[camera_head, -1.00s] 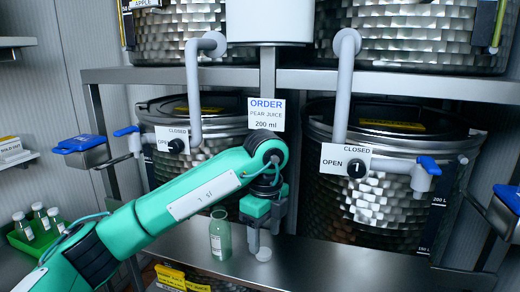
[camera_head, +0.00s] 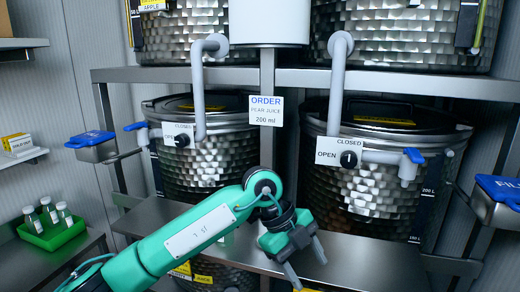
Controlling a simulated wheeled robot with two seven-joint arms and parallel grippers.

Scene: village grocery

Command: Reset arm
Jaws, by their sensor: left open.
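My left arm (camera_head: 200,230) is green and reaches in from the bottom left. My left gripper (camera_head: 306,262) is at its end, over the front of the metal shelf (camera_head: 370,264). Its two grey fingers are spread, point down and to the right, and hold nothing. My right gripper is not in view. The small bottle and white cap seen earlier on the shelf do not show clearly; my arm covers much of that area.
Two metal vats, left (camera_head: 200,165) and right (camera_head: 345,205), stand behind the shelf with grey pipes and blue-handled taps. An order sign (camera_head: 266,110) reads pear juice, 200 ml. A green tray (camera_head: 60,236) with small bottles is at left. The shelf's right part is clear.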

